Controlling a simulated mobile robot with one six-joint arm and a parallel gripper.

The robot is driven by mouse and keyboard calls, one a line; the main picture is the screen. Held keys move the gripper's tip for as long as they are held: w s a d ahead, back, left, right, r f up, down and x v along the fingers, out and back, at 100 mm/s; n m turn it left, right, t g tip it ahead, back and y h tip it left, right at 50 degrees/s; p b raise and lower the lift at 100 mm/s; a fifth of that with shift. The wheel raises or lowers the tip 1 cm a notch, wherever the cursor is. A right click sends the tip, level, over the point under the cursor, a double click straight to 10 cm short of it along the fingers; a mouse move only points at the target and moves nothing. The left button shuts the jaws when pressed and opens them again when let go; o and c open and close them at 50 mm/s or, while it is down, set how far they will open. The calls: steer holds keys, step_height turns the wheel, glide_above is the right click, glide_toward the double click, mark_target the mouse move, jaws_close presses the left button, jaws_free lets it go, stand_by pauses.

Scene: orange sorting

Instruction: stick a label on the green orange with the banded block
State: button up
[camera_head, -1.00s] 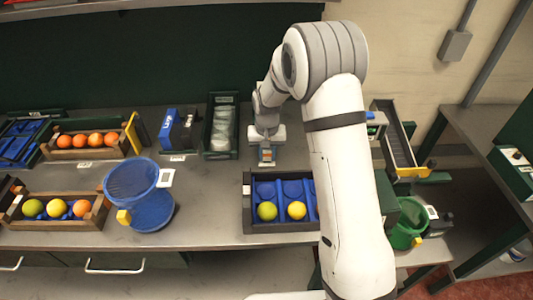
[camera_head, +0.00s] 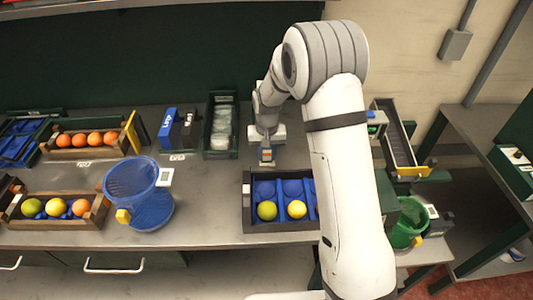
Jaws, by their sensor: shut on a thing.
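My gripper (camera_head: 267,143) is above the back of the bench, behind the dark tray with blue cups (camera_head: 250,228). It is shut on a small banded block (camera_head: 267,155) with orange and blue-grey bands, held below the fingers. A green-yellow fruit (camera_head: 267,210) and a yellow fruit (camera_head: 297,209) sit in the front cups of that tray. A greener orange (camera_head: 32,207) lies in the front-left wooden crate (camera_head: 60,226), beside a yellow fruit (camera_head: 56,207) and an orange one (camera_head: 81,207). I cannot make out any label on the fruit.
A blue mesh basket (camera_head: 150,215) stands between the crate and the tray. A back crate (camera_head: 85,153) holds several oranges. A green bin (camera_head: 220,150) and blue box (camera_head: 168,130) stand behind. A green basket (camera_head: 403,235) is at right.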

stand_by(0.5)
steer(key=shift+r+p, duration=1.85)
steer(key=shift+r, duration=1.65)
steer(key=shift+f, duration=0.15)
